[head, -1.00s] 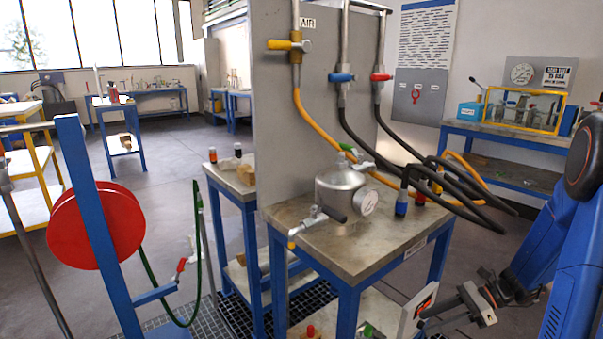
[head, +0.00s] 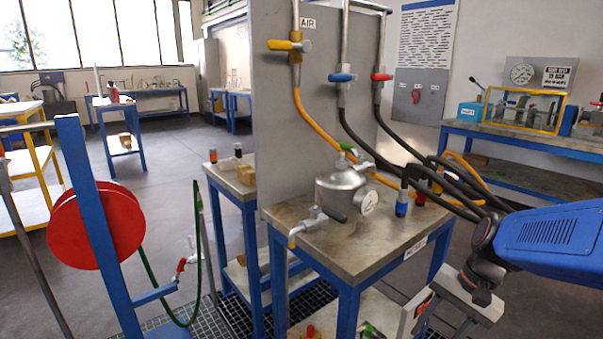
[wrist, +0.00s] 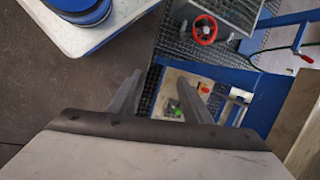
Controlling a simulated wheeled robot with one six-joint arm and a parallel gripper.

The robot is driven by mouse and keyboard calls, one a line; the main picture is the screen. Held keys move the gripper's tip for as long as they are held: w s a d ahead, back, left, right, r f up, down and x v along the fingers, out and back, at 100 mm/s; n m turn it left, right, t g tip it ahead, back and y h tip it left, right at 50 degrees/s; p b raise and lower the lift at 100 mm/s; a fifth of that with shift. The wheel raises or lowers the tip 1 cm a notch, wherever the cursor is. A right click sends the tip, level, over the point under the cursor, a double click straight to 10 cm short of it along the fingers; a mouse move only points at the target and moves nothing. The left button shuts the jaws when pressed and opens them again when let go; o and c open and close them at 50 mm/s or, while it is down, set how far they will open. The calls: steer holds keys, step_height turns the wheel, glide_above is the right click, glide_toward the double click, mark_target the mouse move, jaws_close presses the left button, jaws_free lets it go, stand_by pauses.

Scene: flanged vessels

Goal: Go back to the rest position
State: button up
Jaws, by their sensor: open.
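My gripper (wrist: 159,92) is open in the wrist view, with its two dark fingers apart and nothing between them. It points down toward the floor grating and a low blue-framed shelf. In the head view my gripper (head: 452,318) hangs at the lower right, beside the right side of the steel-topped table, below its top. Its fingertips are hard to make out there. The silver flanged vessel (head: 340,192) stands on the table with a gauge at its side, apart from my gripper.
The steel-topped table (head: 285,213) stands before a grey panel (head: 290,130) with valves. Black hoses (head: 400,170) arch down at the right, close to my arm. A red hose reel (head: 95,225) is at left. The wrist view shows a red handwheel (wrist: 205,29) and a white-topped surface (wrist: 95,35).

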steer(key=s+r+n+t+h, duration=0.3)
steer(key=s+r+n, duration=0.3)
steer(key=s+n, duration=0.2)
steer(key=shift+s+d+t+h, duration=0.15)
steer(key=shift+d+t+h, duration=0.2)
steer(key=shift+t, duration=0.55)
steer(key=shift+a+r, duration=0.1)
